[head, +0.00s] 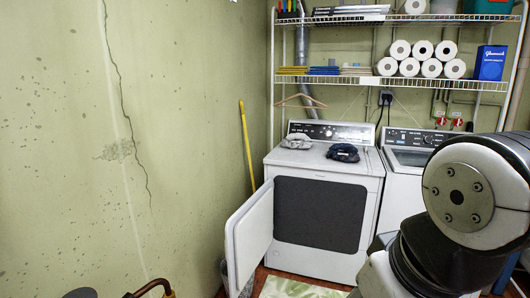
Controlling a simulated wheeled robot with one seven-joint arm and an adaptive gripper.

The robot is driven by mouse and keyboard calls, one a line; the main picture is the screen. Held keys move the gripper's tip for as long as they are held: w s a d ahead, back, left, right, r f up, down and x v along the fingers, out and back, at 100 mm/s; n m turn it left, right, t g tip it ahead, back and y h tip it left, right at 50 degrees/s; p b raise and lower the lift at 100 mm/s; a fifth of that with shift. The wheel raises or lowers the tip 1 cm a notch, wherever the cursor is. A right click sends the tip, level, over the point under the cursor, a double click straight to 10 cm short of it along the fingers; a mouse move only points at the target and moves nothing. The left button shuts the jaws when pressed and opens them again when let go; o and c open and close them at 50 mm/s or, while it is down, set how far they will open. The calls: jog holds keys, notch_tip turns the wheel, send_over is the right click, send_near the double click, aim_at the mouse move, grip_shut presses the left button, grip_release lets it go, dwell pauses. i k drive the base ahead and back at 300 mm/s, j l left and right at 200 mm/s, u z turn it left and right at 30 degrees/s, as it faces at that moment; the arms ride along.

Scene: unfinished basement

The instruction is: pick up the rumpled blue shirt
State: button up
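A rumpled dark cloth (343,153), navy to black in colour, lies on top of the white dryer (365,165). It looks like the blue shirt, though its blue is hard to make out at this size. A rumpled grey cloth (297,141) lies to its left on the same top, apart from it. My arm fills the lower right of the head view, well in front of the dryer. My gripper is not in view.
The dryer's door (250,238) stands open to the left. A white washer (410,158) stands to the right. Above are wire shelves (430,83) with paper rolls (432,67) and a blue box (490,63). A hanger (300,100) hangs low over the dryer. A yellow pole (246,145) leans nearby.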

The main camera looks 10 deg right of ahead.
aim_at(349, 155)
jog(key=i+l+z, duration=0.35)
jog(key=i+l, duration=0.15)
jog(key=i, duration=0.7)
jog(key=i+l+z, duration=0.1)
jog(key=i+z, duration=0.25)
jog(key=i, duration=0.85)
jog(key=i+j+z, duration=0.2)
jog(key=i+z, duration=0.15)
jog(key=i, duration=0.9)
